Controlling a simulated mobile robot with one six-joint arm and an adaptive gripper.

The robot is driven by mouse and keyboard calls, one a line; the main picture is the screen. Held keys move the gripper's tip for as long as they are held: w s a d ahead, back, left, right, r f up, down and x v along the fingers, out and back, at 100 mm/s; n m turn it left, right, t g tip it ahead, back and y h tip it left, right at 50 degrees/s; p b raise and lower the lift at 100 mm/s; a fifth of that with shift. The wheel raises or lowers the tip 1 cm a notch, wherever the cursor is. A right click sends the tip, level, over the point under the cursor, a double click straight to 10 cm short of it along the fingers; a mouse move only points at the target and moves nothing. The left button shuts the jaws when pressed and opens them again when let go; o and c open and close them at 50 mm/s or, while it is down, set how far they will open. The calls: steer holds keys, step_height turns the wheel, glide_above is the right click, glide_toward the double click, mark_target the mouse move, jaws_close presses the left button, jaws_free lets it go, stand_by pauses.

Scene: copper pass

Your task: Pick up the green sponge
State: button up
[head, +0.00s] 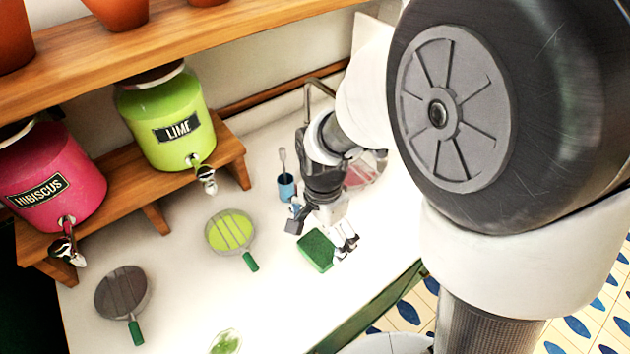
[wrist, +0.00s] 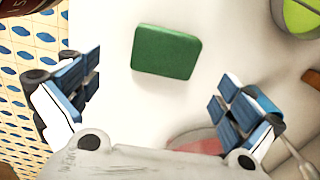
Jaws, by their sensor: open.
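The green sponge (head: 316,250) lies flat on the white counter, right of centre in the head view. In the wrist view the sponge (wrist: 167,52) is a dark green rounded block at upper centre, fully visible. My gripper (head: 345,243) is just right of the sponge in the head view and partly overlaps its edge there. In the wrist view my gripper (wrist: 160,90) has its two blue-padded fingers spread wide. The sponge lies ahead of the space between them. Nothing is held, and I see no finger touching the sponge.
A blue cup (head: 287,187) with a utensil stands behind the gripper. A strainer with lime-coloured contents (head: 231,233) lies to the left, and a dark strainer (head: 122,292) lies farther left. Lime (head: 165,118) and hibiscus (head: 50,172) dispensers stand on a wooden riser. The counter's front edge (head: 375,300) is near.

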mark_target(319, 247)
steer(key=f+b, duration=0.1)
steer(key=f, duration=0.1)
steer(key=f+b, duration=0.1)
steer(key=f, duration=0.4)
steer(key=shift+w+a+f+b, duration=0.2)
steer(key=shift+w+f+b, duration=0.1)
steer(key=shift+b, duration=0.1)
steer(key=shift+r, duration=0.1)
steer(key=c, duration=0.7)
